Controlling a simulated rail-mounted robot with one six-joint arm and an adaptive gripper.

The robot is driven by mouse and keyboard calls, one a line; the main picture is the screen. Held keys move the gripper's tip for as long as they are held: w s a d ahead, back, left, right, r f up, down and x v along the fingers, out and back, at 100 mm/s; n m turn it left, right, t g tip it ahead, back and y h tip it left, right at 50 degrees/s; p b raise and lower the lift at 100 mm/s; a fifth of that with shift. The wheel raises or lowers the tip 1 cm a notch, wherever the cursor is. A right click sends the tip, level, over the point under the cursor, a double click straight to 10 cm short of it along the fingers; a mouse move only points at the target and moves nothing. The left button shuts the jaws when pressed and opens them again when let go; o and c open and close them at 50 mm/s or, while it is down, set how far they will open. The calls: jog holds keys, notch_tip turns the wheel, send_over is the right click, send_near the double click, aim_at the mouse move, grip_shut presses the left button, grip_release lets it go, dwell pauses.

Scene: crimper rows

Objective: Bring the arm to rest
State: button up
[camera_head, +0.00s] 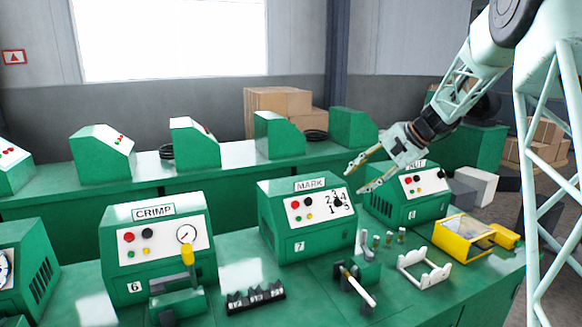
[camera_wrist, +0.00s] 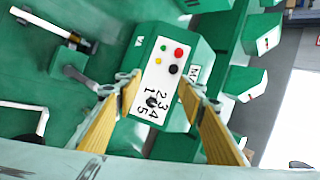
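My gripper (camera_head: 357,181) is in the air at the end of my arm, which reaches in from the upper right in the head view. Its two fingers are spread apart with nothing between them. It hangs between the green MARK machine (camera_head: 305,220) and the green machine marked 8 (camera_head: 408,197), above the bench. In the wrist view the fingers (camera_wrist: 168,85) stand apart, and the MARK machine's white panel (camera_wrist: 163,75) with its numbered dial shows beyond them. I cannot tell from these views whether a finger touches anything.
The CRIMP machine (camera_head: 157,255) stands left on the bench (camera_head: 240,272). A black rack (camera_head: 255,297), a white-handled lever (camera_head: 357,287), a white stand (camera_head: 424,271) and a yellow box (camera_head: 466,240) occupy the front. More green machines (camera_head: 195,143) line the back bench.

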jog(key=s+a+r+n+g+h, duration=0.15)
jog(key=s+r, duration=0.25)
jog(key=s, duration=0.7)
jog(key=s+a+r+n+h, duration=0.1)
jog(key=s+a+r+n, duration=0.2)
jog(key=s, duration=0.7)
jog(key=s+a+r+h, duration=0.15)
jog(key=s+r, duration=0.25)
jog(key=s, duration=0.7)
jog(key=s+d+f+n+h, duration=0.1)
jog(key=s+d+f+n, duration=0.1)
jog(key=s, duration=1.5)
jog(key=s+d+f+n+h, duration=0.1)
jog(key=s+f+n+h, duration=0.1)
jog(key=s, duration=1.5)
jog(key=shift+s+d+f+n, duration=0.15)
jog(key=shift+s+d+n, duration=0.2)
jog(key=shift+s+d, duration=0.05)
jog(key=shift+t, duration=0.25)
jog(key=shift+c, duration=0.3)
jog(key=c, duration=0.3)
jog(key=shift+c, duration=0.5)
